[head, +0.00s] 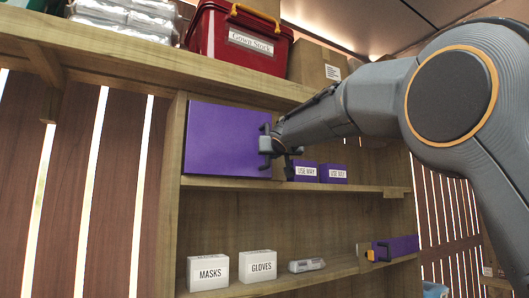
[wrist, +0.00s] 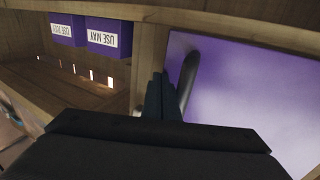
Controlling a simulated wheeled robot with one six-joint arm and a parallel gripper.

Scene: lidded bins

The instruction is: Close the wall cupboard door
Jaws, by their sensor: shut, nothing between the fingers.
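A flat purple door panel (head: 225,140) covers the left part of the upper compartment of the wooden cupboard; the right part is uncovered. A dark bar handle (head: 264,140) runs along the panel's right edge. In the wrist view the purple panel (wrist: 245,95) fills the right side, with its dark handle (wrist: 188,75) near its left edge. My gripper (head: 272,146) is at the panel's right edge, close to the handle. In the wrist view my gripper's fingers (wrist: 161,96) are shut together and empty, just left of the handle. Whether they touch it I cannot tell.
White boxes "MASKS" (head: 208,273) and "GLOVES" (head: 261,266) stand on the lower shelf. Another purple piece with a handle (head: 398,247) is at lower right. A red box (head: 240,42) sits above.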

